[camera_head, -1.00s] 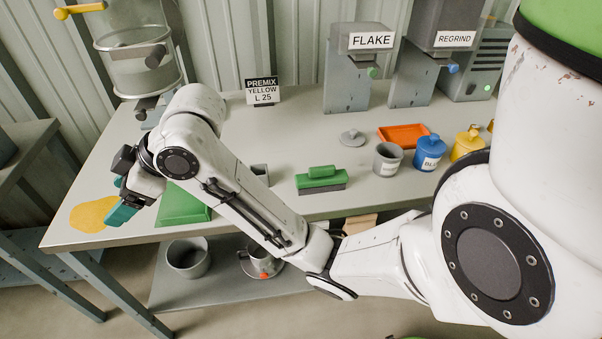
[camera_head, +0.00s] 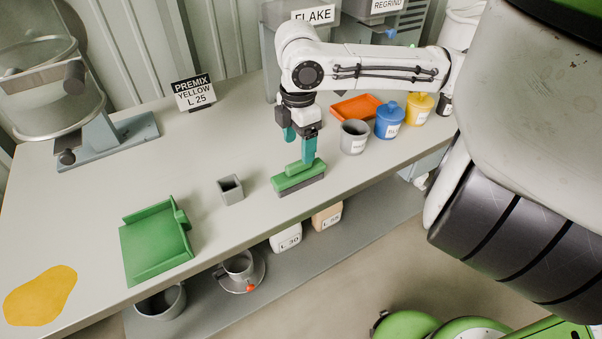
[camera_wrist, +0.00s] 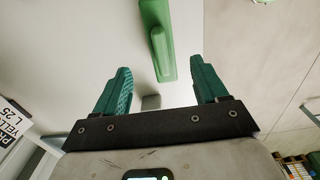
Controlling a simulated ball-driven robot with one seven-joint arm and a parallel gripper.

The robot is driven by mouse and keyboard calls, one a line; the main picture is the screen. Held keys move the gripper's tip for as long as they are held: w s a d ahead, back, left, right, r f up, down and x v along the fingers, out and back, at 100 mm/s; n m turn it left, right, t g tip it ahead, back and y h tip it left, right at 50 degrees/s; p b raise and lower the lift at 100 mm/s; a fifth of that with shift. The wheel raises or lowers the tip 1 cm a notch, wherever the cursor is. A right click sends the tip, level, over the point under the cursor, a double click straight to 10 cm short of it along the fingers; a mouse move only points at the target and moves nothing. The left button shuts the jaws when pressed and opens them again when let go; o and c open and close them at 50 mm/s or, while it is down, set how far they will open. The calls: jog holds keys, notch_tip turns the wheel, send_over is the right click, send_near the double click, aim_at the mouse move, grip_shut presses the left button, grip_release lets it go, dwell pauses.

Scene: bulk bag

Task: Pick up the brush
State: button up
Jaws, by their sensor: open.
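The brush (camera_head: 300,182) has a green back and handle with grey bristles below. It lies on the grey table near the front edge. My gripper (camera_head: 299,148) is above the brush, its teal fingers pointing down. In the head view one finger overlaps the brush's handle, and I cannot tell whether it touches. In the wrist view the brush (camera_wrist: 158,45) lies beyond and between the fingertips, with nothing held between them. My gripper (camera_wrist: 160,80) is open.
A green dustpan (camera_head: 155,245) and a small grey square cup (camera_head: 231,189) stand left of the brush. A grey cup (camera_head: 353,138), blue pot (camera_head: 389,120), yellow pot (camera_head: 419,108) and orange tray (camera_head: 357,107) are to the right. A yellow patch (camera_head: 40,295) lies at the far left.

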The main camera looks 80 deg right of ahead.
aim_at(299, 171)
notch_tip(299, 171, down, 11)
jog(key=shift+a+r, duration=0.1)
jog(key=shift+r, duration=0.1)
dwell(0.4)
jog(key=c, duration=1.1)
